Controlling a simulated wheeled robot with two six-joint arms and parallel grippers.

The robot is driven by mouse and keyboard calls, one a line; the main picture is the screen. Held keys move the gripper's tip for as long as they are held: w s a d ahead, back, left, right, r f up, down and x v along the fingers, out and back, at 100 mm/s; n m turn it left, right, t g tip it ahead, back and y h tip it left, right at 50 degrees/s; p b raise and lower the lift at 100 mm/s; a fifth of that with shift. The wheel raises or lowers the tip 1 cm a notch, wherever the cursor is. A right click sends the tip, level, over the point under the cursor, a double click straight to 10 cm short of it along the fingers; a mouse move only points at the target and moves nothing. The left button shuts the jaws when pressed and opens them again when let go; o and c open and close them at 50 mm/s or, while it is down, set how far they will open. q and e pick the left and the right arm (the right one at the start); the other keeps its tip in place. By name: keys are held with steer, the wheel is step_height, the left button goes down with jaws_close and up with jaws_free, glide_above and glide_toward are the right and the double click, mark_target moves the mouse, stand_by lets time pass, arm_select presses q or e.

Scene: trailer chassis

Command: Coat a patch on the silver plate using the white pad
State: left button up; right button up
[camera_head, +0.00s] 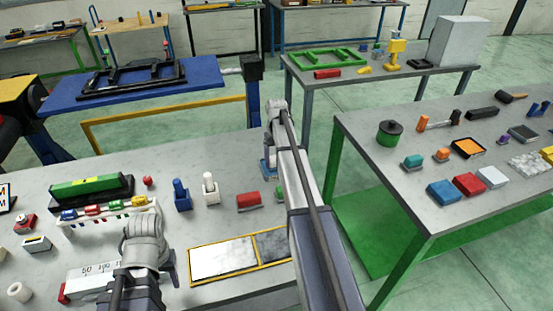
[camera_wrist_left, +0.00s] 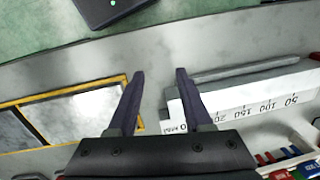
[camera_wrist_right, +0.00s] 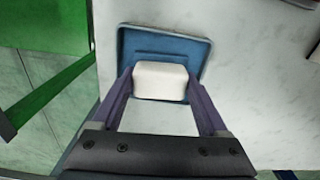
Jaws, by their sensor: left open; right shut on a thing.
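The silver plate (camera_head: 222,258) lies flat on the near table in a yellow frame, with a darker grey panel on its right; it also shows in the left wrist view (camera_wrist_left: 92,108). The white pad (camera_wrist_right: 160,76) is between the fingers of my right gripper (camera_wrist_right: 162,85), which is shut on it. Pad and fingers are over a shallow blue tray (camera_wrist_right: 200,50); I cannot tell whether the pad touches the tray. In the head view my right arm mostly hides them. My left gripper (camera_wrist_left: 160,78) is open and empty above the table, left of the plate in the head view.
A white ruler block (camera_wrist_left: 245,105) lies beside my left gripper. A blue bottle (camera_head: 182,197), a white bottle (camera_head: 210,188) and a red block (camera_head: 248,201) stand behind the plate. A rack of coloured pieces (camera_head: 105,212) is at left. Another table (camera_head: 400,200) stands at right.

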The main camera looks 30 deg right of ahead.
step_height(320, 180, up, 7)
steer(key=p, duration=0.7)
arm_select(q)
step_height(320, 180, up, 7)
arm_select(e)
steer(key=shift+f, duration=0.1)
